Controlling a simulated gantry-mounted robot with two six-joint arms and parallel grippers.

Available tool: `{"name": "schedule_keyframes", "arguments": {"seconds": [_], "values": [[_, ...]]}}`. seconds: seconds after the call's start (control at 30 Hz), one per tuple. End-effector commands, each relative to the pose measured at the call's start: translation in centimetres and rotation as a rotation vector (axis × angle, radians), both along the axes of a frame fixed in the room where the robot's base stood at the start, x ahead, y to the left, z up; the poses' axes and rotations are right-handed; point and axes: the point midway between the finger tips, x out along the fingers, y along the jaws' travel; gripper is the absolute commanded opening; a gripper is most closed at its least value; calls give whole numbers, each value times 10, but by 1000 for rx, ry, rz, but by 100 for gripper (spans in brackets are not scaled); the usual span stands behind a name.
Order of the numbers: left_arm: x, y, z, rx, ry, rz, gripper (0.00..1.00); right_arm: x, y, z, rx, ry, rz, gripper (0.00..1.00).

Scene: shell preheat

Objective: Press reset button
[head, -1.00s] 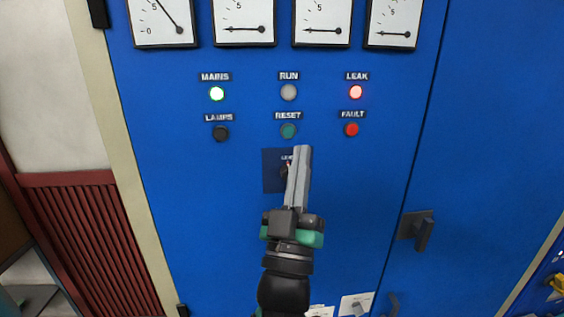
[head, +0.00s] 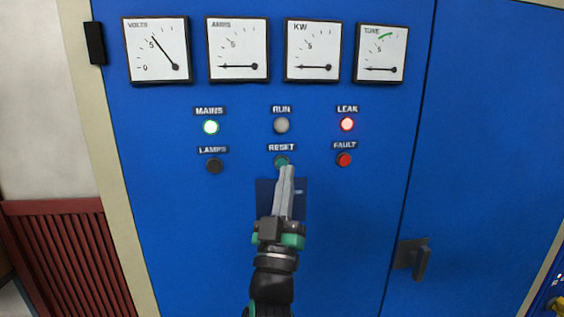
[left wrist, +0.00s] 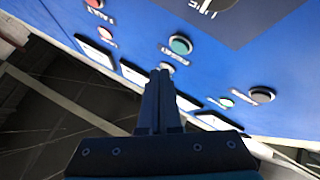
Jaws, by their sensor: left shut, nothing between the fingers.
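The green round reset button (head: 281,161) sits under its RESET label on the blue panel (head: 160,240). It also shows in the left wrist view (left wrist: 180,44), where the picture is turned nearly upside down. My left gripper (head: 287,169) is shut and empty, its fingers pointing up the panel. In the head view its tips overlap the lower edge of the button. In the left wrist view my fingertips (left wrist: 160,73) show beside the button, in line with the run lamp (left wrist: 168,66). I cannot tell whether they touch the panel. My right gripper is not in view.
The dark lamps button (head: 214,166) and red fault button (head: 344,160) flank the reset button. The mains lamp (head: 211,127) glows green-white and the leak lamp (head: 347,124) glows red. Several gauges line the top. A dark handle (head: 412,257) sticks out at the right.

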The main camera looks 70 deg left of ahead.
Motion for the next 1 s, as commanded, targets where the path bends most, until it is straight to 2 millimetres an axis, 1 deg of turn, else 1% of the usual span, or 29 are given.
{"name": "schedule_keyframes", "arguments": {"seconds": [0.03,0.1,0.27,1.0], "values": [[1,6,-3,0,0,1,0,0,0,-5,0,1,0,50],[3,12,-2,0,0,2,0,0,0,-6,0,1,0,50],[4,19,-1,0,-1,-1,0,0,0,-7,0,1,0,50],[5,20,-1,0,0,-1,0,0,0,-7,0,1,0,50]]}}
